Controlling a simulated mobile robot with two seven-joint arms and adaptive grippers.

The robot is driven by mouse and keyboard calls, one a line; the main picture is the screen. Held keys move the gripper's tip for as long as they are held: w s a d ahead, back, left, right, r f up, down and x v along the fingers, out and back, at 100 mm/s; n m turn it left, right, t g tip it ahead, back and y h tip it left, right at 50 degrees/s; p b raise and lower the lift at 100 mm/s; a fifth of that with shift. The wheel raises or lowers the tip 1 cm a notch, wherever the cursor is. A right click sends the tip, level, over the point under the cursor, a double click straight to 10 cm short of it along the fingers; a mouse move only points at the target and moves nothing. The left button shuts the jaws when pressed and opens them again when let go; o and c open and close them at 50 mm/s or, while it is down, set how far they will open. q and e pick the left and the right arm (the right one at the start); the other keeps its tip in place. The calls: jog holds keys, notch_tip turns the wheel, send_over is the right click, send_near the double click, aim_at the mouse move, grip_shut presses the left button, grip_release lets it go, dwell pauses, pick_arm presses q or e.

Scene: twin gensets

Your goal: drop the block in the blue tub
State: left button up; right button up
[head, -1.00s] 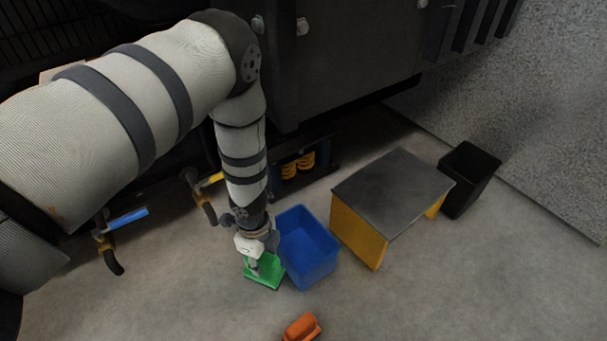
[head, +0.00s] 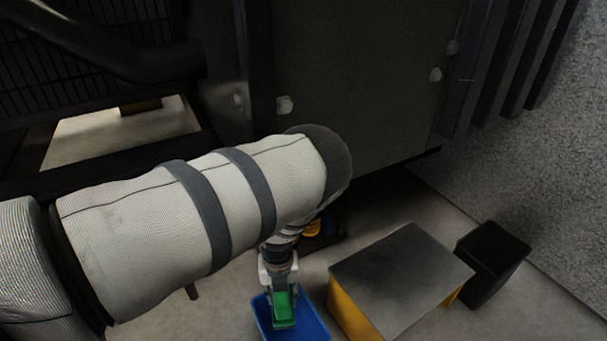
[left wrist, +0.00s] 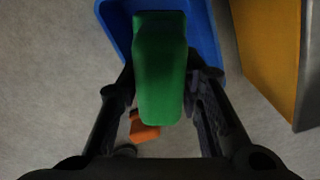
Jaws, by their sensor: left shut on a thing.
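The green block (head: 284,309) is held in my left gripper (head: 280,290), whose fingers are shut on it. In the head view the block shows in front of the inside of the blue tub (head: 319,325), whose lower part is cut off by the frame edge. In the left wrist view the block (left wrist: 160,75) sits between the two dark fingers (left wrist: 160,90), with the blue tub (left wrist: 207,35) behind and below it. The block's exact height above the tub is hard to tell. My right gripper is not in view.
A yellow stand with a dark grey top (head: 400,275) is just right of the tub. A black bin (head: 492,262) stands beyond it, near the wall. An orange object (left wrist: 143,131) lies on the floor near the tub. A dark machine housing (head: 340,80) rises behind.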

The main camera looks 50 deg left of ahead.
pick_arm(q)
jog(key=shift+w+f, duration=0.1)
jog(key=shift+w, duration=0.1)
jog(key=f+b, duration=0.3)
jog(key=f, duration=0.2)
jog(key=shift+s+f, duration=0.15)
jog(key=shift+s, duration=0.05)
jog(key=shift+f, duration=0.3)
jog(key=o, duration=1.3)
jog(key=shift+w+r, duration=0.1)
jog(key=shift+c, duration=0.2)
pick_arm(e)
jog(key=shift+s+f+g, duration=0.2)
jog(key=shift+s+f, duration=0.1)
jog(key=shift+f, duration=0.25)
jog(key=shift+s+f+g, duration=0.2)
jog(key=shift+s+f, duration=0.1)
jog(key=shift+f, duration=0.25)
pick_arm(q)
jog(key=shift+r, duration=0.1)
